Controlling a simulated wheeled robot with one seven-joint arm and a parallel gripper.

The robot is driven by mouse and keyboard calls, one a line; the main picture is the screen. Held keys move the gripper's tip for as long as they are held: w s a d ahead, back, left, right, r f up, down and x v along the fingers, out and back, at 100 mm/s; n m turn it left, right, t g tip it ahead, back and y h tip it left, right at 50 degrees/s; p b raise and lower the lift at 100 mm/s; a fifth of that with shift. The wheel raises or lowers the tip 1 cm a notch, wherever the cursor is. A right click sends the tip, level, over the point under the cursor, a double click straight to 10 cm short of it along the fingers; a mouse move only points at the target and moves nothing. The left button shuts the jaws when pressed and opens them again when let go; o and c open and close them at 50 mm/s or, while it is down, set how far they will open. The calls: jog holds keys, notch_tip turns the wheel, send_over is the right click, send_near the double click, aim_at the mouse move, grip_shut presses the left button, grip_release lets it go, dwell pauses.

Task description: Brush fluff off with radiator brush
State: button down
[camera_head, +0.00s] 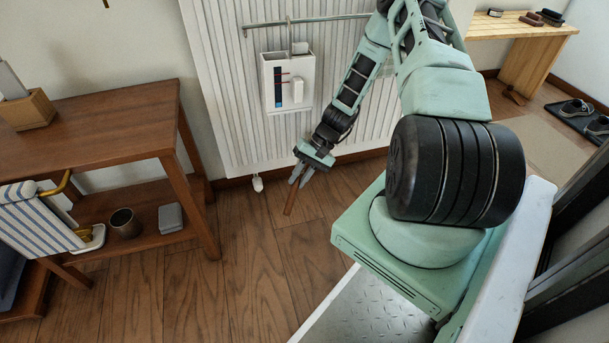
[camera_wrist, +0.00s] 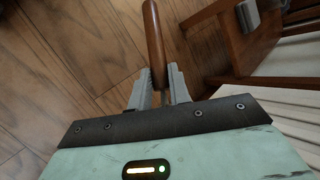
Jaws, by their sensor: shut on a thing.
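My gripper (camera_head: 301,174) is low in front of the white ribbed radiator (camera_head: 226,75), above the wooden floor. It is shut on a brown wooden handle (camera_head: 291,200), which points down and forward from the fingers. In the wrist view the handle (camera_wrist: 153,45) stands between the two grey fingers (camera_wrist: 160,88) and runs out at the top edge. I take it as the radiator brush, but no bristles can be made out. No fluff can be made out on the radiator or floor.
A white box (camera_head: 288,84) hangs on the radiator from a rail (camera_head: 330,18). A wooden shelf table (camera_head: 100,112) stands at left with a cup (camera_head: 124,222) and striped cloth (camera_head: 35,222). A wooden bench (camera_head: 525,50) is at back right. Floor below my gripper is clear.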

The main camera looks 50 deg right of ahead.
jog(key=shift+w+d+r+p, duration=0.1)
jog(key=shift+r+p, duration=0.6)
jog(key=shift+r, duration=0.15)
jog(key=s+d+p, duration=0.1)
jog(key=s+d, duration=0.3)
jog(key=d, duration=0.2)
jog(key=shift+s+d, duration=0.35)
jog(key=shift+d, duration=0.05)
jog(key=s+d, duration=0.1)
jog(key=s+d+p, duration=0.1)
jog(key=d, duration=0.1)
jog(key=shift+d, duration=0.15)
jog(key=shift+w+a+p, duration=0.55)
jog(key=shift+w+a, duration=0.6)
jog(key=shift+a, duration=0.55)
jog(key=shift+w+a+p, duration=0.5)
jog(key=shift+w+a, duration=0.6)
jog(key=shift+a, duration=0.55)
jog(key=shift+w+a+p, duration=0.55)
jog(key=shift+w+a, duration=0.6)
jog(key=shift+a, duration=0.55)
